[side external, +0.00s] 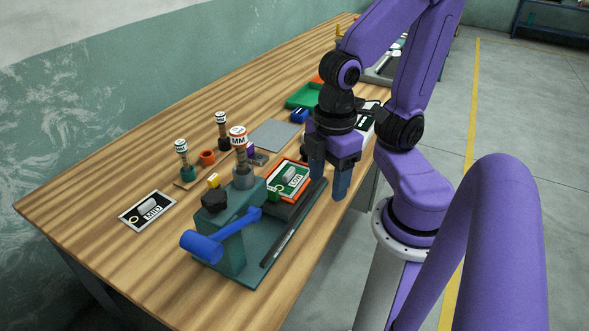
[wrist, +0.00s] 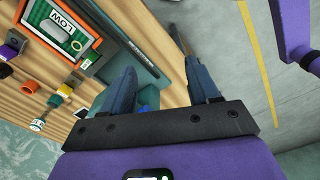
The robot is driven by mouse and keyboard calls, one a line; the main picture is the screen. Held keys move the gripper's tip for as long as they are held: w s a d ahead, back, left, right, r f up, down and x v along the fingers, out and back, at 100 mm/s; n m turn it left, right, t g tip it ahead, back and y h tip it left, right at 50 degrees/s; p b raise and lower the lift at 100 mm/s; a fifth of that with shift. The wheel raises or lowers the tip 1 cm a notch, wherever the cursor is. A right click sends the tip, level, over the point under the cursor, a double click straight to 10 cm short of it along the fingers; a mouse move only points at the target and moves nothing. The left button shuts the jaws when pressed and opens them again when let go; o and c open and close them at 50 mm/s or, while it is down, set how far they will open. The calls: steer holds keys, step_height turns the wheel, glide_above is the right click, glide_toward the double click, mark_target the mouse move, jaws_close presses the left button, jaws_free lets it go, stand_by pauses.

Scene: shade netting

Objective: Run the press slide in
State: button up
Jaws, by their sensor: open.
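The green press (side external: 222,240) stands on a teal base near the front of the bench, its blue lever (side external: 232,232) reaching down to the left. The slide (side external: 283,209) is a dark plate on the base, on the far right side of the press head. It carries an orange-red frame with a green and white card (side external: 288,181), whose lettering reads LOW in the wrist view (wrist: 62,28). My gripper (side external: 329,188) is open and empty, pointing down beside the slide's outer end, past the black bar. In the wrist view my gripper's fingers (wrist: 160,68) straddle no object.
A long black bar (side external: 295,222) runs along the base's right edge. Stamps with round labels (side external: 238,137) stand behind the press. A grey sheet (side external: 274,135) and green tray (side external: 303,96) lie farther back. The bench edge is close to my gripper.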

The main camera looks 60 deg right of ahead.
steer(key=w+d+r+m, duration=0.3)
steer(key=w+d+m, duration=0.5)
steer(key=w, duration=0.5)
steer(key=w+d+r+m, duration=0.15)
steer(key=d+m, duration=0.25)
steer(key=d, duration=0.4)
steer(key=w+d+r+m, duration=0.1)
steer(key=w+d+m, duration=0.15)
steer(key=d, duration=0.55)
steer(key=shift+m, duration=0.45)
steer(key=f, duration=1.7)
steer(key=shift+s+d+f, duration=0.2)
steer(key=shift+s+f, duration=0.05)
steer(key=shift+f, duration=0.15)
jaws_close()
steer(key=a, duration=1.2)
steer(key=shift+a, duration=0.3)
